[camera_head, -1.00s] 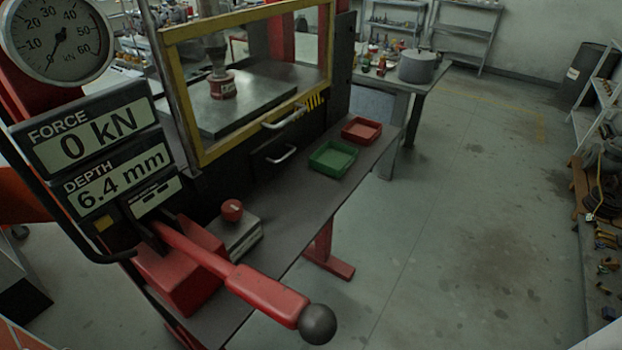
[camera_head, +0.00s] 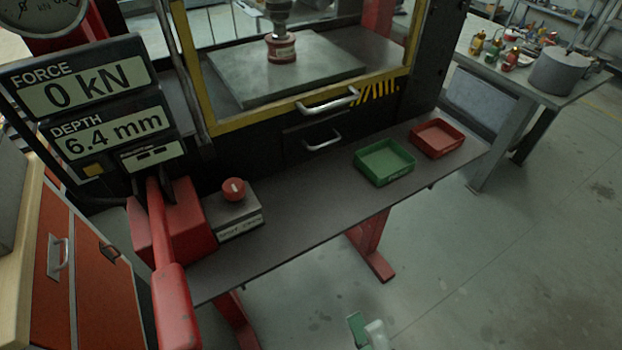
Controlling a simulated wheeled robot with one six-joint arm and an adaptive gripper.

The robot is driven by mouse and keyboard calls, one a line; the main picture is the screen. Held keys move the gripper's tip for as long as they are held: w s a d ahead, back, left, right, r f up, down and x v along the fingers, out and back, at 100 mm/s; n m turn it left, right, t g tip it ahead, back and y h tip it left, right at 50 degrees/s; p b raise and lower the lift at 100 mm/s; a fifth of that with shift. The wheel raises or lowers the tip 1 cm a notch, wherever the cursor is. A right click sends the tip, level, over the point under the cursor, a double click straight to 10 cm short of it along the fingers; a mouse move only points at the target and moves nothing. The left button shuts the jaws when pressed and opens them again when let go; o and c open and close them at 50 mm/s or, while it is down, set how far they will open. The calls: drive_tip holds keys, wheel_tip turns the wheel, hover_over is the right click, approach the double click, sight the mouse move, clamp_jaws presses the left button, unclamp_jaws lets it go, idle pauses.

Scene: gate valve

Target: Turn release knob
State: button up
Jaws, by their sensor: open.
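The release knob (camera_head: 234,189) is a small round red knob with a white mark on its top. It sits upright on a grey box (camera_head: 236,212) with a label on its front, on the near left part of the press bench. Nothing touches or covers the knob. A small green and white part, probably of my arm, shows at the bottom edge, well to the right of the knob and low. I cannot make out my gripper's fingers in this view.
A red lever (camera_head: 172,290) on a red housing stands just left of the knob. Display panels (camera_head: 100,105) read 0 kN and 6.4 mm. A yellow-framed guard (camera_head: 290,112) stands behind. Green (camera_head: 384,162) and red (camera_head: 437,138) trays lie right. The bench between is clear.

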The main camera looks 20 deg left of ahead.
drive_tip(key=w+a+r+n+g+y, duration=0.1)
drive_tip(key=w+a+n+g+y, duration=0.1)
drive_tip(key=a+n+g, duration=0.4)
drive_tip(key=w+a+r+n+g+y, duration=0.2)
drive_tip(key=a+n+g, duration=0.15)
drive_tip(key=n, duration=0.55)
drive_tip(key=n+g+h, duration=0.3)
drive_tip(key=n, duration=0.5)
approach(243, 195)
drive_tip(key=shift+s+a+t, duration=0.25)
drive_tip(key=shift+s+a, duration=0.1)
drive_tip(key=shift+s, duration=0.25)
drive_tip(key=shift+w+a+r+n, duration=0.1)
drive_tip(key=shift+w+a+n, duration=0.3)
drive_tip(key=shift+w+n, duration=0.15)
drive_tip(key=x, duration=1)
drive_tip(key=shift+w+a, duration=0.1)
drive_tip(key=shift+a, duration=0.25)
drive_tip(key=c, duration=1.2)
